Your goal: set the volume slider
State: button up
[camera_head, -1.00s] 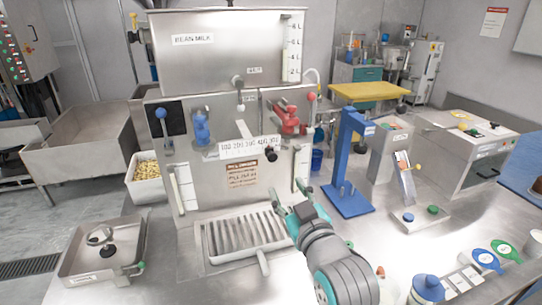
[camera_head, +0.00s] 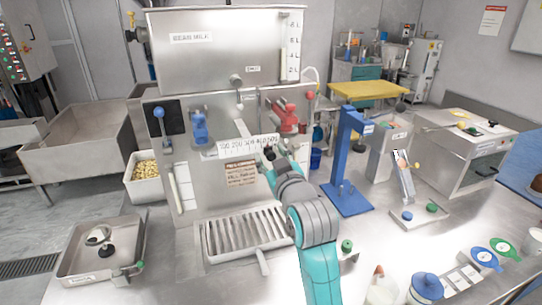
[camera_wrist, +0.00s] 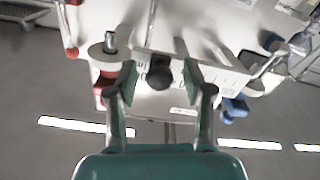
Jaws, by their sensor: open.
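The volume slider is a dark round knob (camera_head: 268,153) on the white number scale (camera_head: 240,147) across the front of the steel bean-milk machine. My gripper (camera_head: 272,168) is at the right part of this scale and partly hides the knob and numbers. In the wrist view the knob (camera_wrist: 158,75) lies between my two open fingers (camera_wrist: 161,88), with a gap visible on both sides. The scale (camera_wrist: 225,78) shows upside down there, partly behind the right finger.
A red valve (camera_head: 287,118) and a blue valve (camera_head: 199,127) stick out above the scale. A slatted drip tray (camera_head: 262,255) lies below. A blue stand (camera_head: 346,165) rises to the right. Cups and lids stand at the front right of the counter.

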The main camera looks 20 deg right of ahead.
aim_at(243, 153)
jog(key=shift+w, duration=0.25)
grip_shut()
jog(key=shift+a, duration=3.05)
grip_release()
jog(key=shift+s, duration=0.1)
jog(key=s, duration=1.1)
jog(key=shift+s, duration=0.4)
